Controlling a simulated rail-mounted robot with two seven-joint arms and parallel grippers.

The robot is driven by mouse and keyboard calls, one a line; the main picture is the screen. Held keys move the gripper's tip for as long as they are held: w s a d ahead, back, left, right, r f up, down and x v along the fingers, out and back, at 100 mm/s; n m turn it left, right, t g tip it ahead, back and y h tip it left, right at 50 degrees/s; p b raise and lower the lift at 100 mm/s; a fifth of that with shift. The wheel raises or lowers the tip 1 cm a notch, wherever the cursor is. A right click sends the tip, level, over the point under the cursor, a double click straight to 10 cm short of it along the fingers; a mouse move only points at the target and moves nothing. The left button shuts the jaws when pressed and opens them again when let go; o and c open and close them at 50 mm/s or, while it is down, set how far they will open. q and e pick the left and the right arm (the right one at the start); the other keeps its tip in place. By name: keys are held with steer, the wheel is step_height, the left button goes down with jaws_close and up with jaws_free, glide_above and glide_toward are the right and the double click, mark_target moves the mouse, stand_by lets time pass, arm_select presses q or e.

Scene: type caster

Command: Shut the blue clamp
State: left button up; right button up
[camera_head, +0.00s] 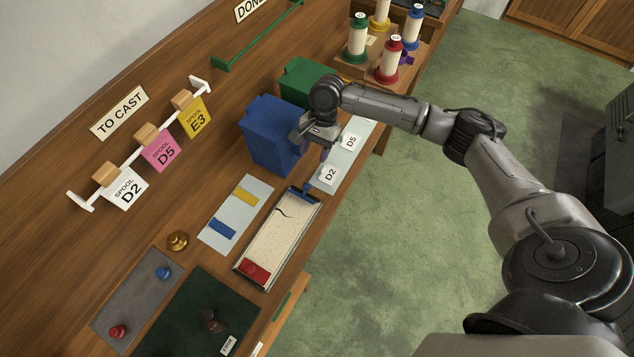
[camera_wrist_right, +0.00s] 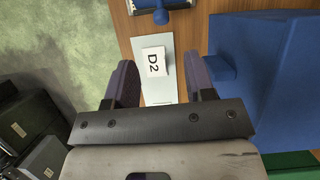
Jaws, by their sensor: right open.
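The blue clamp (camera_head: 306,189) is at the far end of a long cream-coloured tray (camera_head: 277,232) near the table's front edge. Part of it also shows at the top edge of the right wrist view (camera_wrist_right: 148,5). I cannot tell how far it is open. My right gripper (camera_head: 324,151) is open and empty, pointing down beyond the clamp and apart from it. In the right wrist view its two fingers (camera_wrist_right: 160,72) stand either side of a pale strip with a D2 label (camera_wrist_right: 154,61). My left gripper is out of view.
A tall blue bin (camera_head: 268,135) stands close beside my right gripper, with a green bin (camera_head: 302,80) behind it. A red block (camera_head: 256,272) sits at the tray's near end. A pale mat (camera_head: 237,213) with blue and yellow pieces lies left of the tray.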

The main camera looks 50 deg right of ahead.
mark_target(308, 183)
steer(key=b+x, duration=0.1)
steer(key=x, duration=1.2)
steer(key=shift+d+f, duration=0.15)
steer(key=shift+f, duration=0.1)
